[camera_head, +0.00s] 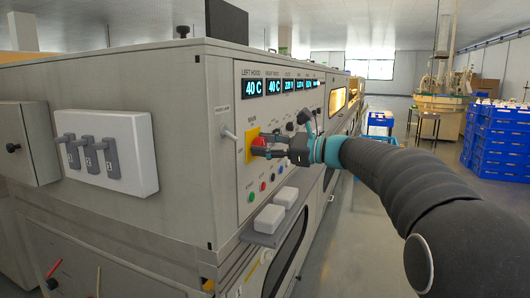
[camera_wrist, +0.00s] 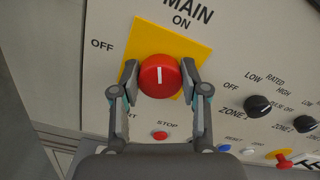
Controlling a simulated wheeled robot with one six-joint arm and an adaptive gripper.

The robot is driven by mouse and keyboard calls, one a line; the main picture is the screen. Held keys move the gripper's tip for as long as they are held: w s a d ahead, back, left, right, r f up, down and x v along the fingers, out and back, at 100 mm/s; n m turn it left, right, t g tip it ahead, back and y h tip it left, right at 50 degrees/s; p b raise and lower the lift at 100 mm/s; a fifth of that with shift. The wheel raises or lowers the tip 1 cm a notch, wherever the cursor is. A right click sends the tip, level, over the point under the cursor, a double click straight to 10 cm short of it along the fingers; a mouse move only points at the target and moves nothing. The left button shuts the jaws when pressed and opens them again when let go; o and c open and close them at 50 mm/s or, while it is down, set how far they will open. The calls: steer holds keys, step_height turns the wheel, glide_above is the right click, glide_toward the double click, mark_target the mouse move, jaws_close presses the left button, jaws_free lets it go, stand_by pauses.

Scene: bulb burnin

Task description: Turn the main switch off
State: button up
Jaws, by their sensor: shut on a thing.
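The main switch is a round red knob (camera_wrist: 159,76) with a white mark, on a yellow plate (camera_wrist: 188,47) on the panel. In the wrist view the mark stands upright, toward the word ON above; OFF is printed to the left. My gripper (camera_wrist: 158,84) has one finger on each side of the knob and is shut on it. In the head view my gripper (camera_head: 268,148) reaches the yellow plate (camera_head: 251,146) from the right, and hides most of the knob.
Zone knobs (camera_wrist: 258,106) sit right of the switch, and a red stop button (camera_wrist: 160,135) is below it. In the head view, a lever (camera_head: 229,134) sticks out left of the plate. White boxes (camera_head: 269,219) sit on a ledge below. Blue crates (camera_head: 495,135) stand far right.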

steer(key=n+b, duration=0.4)
steer(key=n, duration=0.2)
steer(key=n+b, duration=0.4)
steer(key=n, duration=0.2)
steer(key=shift+s+f+n, duration=0.1)
steer(key=shift+f+n, duration=0.1)
steer(key=shift+n, duration=0.2)
stand_by(0.3)
steer(key=o, duration=1.1)
steer(key=shift+o, duration=0.2)
steer(key=v, duration=1.2)
